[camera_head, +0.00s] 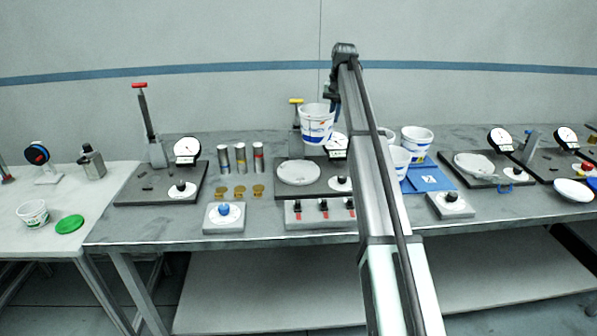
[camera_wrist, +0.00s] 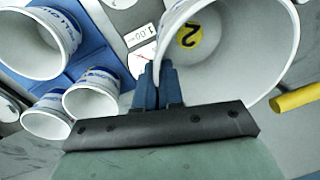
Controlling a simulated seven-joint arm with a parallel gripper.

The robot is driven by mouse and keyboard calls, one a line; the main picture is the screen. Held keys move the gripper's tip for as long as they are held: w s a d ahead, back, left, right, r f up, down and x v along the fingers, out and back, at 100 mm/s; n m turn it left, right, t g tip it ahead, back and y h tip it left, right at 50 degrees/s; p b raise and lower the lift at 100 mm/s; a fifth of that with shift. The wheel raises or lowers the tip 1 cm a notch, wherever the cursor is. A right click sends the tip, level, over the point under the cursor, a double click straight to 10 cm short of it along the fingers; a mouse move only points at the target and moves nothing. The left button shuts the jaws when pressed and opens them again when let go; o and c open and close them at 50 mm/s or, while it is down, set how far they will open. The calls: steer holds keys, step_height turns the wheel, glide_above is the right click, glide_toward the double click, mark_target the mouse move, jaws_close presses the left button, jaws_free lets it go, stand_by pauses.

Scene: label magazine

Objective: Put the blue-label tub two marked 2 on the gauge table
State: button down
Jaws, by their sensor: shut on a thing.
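My gripper (camera_wrist: 165,78) is shut on the rim wall of a white tub (camera_wrist: 228,70), with its mouth towards the wrist camera. A yellow disc marked 2 shows inside the tub. In the head view the same tub (camera_head: 316,122) hangs upright from my gripper (camera_head: 332,98), with blue and red print on its side. It is in the air above or behind a round pale plate (camera_head: 298,173) on a dark base with a dial gauge (camera_head: 335,146), which looks like the gauge table. The plate looks bare. The tub partly hides the gauge.
Several white tubs (camera_head: 417,140) stand on a blue board (camera_head: 428,180) right of my arm. A switch box (camera_head: 318,214) sits in front. A second round plate (camera_head: 474,165) is farther right.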

mark_target(313, 142)
steer(key=a+n, duration=0.6)
steer(key=a, duration=0.1)
steer(key=shift+s+g, duration=0.3)
steer(key=shift+s, duration=0.05)
steer(key=shift+a+f, duration=0.1)
steer(key=shift+f, duration=0.5)
step_height(313, 142, down, 9)
steer(key=shift+r, duration=0.1)
steer(key=shift+f, duration=0.2)
steer(key=c, duration=1.3)
jaws_free()
steer(key=shift+o, duration=0.2)
steer(key=r, duration=0.8)
steer(key=d+r, duration=0.1)
steer(key=r, duration=0.3)
steer(key=shift+w+d+r, duration=0.1)
steer(key=shift+w+r, duration=0.05)
steer(key=shift+w, duration=0.05)
